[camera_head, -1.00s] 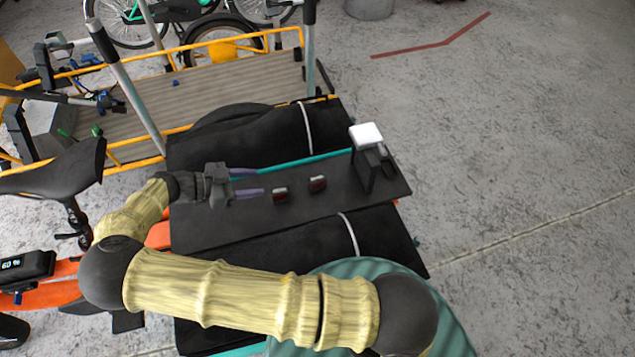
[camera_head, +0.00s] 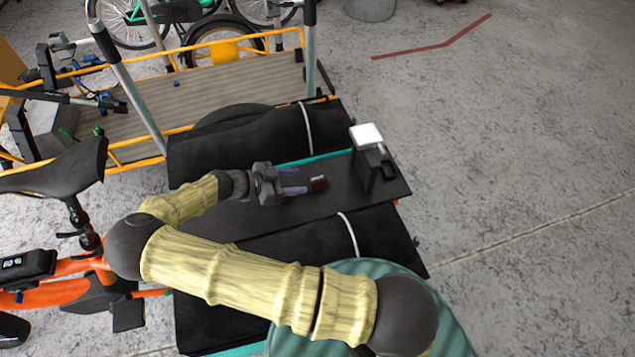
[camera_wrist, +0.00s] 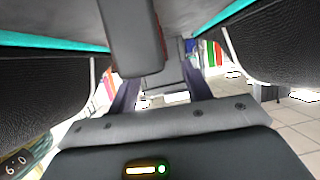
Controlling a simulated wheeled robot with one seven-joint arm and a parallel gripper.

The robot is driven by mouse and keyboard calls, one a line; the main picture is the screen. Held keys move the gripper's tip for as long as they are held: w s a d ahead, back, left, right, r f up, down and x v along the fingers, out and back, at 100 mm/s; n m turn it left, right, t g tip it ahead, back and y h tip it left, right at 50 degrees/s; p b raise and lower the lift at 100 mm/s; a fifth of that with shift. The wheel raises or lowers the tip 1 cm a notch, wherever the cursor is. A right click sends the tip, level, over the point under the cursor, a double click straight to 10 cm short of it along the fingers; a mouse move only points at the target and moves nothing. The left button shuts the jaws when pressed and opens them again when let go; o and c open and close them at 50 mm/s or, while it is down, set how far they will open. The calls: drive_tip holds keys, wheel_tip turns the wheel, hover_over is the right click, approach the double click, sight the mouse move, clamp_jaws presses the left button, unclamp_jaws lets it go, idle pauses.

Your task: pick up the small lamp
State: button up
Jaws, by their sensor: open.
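A small dark lamp with a red face (camera_head: 318,184) lies on the dark rack board (camera_head: 225,222), just beyond my fingertips in the head view. My gripper (camera_head: 297,181) is open, low over the board, with its two purple-grey fingers pointing right towards that lamp. A second similar lamp, seen earlier to its left, is hidden by my gripper now. In the wrist view, the board appears along the top. A grey block with a reddish edge (camera_wrist: 135,40) is close to the camera, beside the fingers (camera_wrist: 160,95); I cannot tell which lamp it is.
A black holder (camera_head: 372,172) with a white top (camera_head: 366,135) stands at the board's right end, beyond the lamp. Black bags (camera_head: 265,135) flank the board. A bike saddle (camera_head: 55,170) is at left. Yellow-railed cargo bed (camera_head: 210,85) is behind. The floor at right is clear.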

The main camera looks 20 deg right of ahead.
sight(312, 179)
drive_tip(key=shift+x, duration=2.55)
drive_tip(key=shift+r, duration=0.15)
drive_tip(key=c, duration=1.1)
drive_tip(key=shift+o, duration=0.2)
wheel_tip(312, 179, up, 10)
drive_tip(key=p, duration=0.1)
